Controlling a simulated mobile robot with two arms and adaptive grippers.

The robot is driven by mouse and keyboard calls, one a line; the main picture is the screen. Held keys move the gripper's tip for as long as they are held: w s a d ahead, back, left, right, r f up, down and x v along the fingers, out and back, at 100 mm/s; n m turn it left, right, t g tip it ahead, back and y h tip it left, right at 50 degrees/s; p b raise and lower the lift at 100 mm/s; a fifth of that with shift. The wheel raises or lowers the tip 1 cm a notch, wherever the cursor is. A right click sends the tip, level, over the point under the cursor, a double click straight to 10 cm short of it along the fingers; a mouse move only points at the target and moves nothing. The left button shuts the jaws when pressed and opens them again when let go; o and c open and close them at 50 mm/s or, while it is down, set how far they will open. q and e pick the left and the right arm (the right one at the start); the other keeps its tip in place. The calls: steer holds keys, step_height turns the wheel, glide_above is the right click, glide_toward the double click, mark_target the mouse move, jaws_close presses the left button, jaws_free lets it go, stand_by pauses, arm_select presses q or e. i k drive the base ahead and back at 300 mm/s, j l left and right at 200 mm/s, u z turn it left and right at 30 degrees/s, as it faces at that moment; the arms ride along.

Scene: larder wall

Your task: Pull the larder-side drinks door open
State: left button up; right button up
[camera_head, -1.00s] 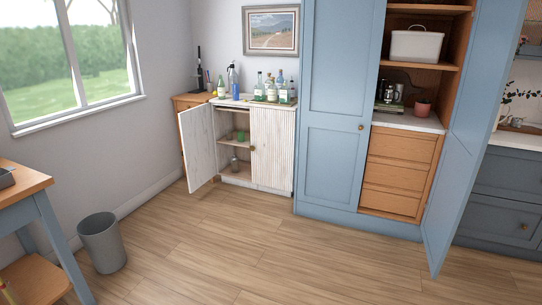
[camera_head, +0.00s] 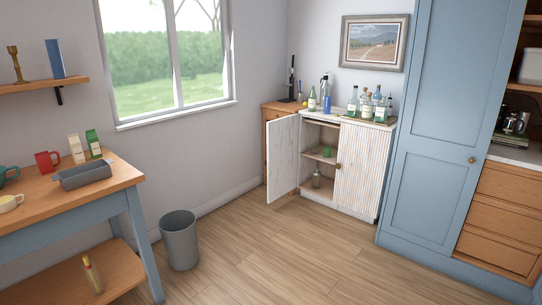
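The white ribbed drinks cabinet (camera_head: 325,130) stands against the back wall, beside the blue larder (camera_head: 440,130). Its larder-side door (camera_head: 364,172), on the right, is shut, with a small round brass knob (camera_head: 338,166) near its left edge. Its other door (camera_head: 284,158), on the left, stands swung open. A green item (camera_head: 326,152) and a small bottle (camera_head: 316,179) show on the shelves inside. Neither of my grippers is in view.
A grey bin (camera_head: 180,240) stands on the floor left of the cabinet. A blue-legged table (camera_head: 128,178) with mugs and a grey tray is at the left. Several bottles (camera_head: 370,104) stand on the cabinet top. The wooden floor (camera_head: 290,255) before the cabinet is clear.

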mark_target(361, 167)
steer(key=i, duration=3.4)
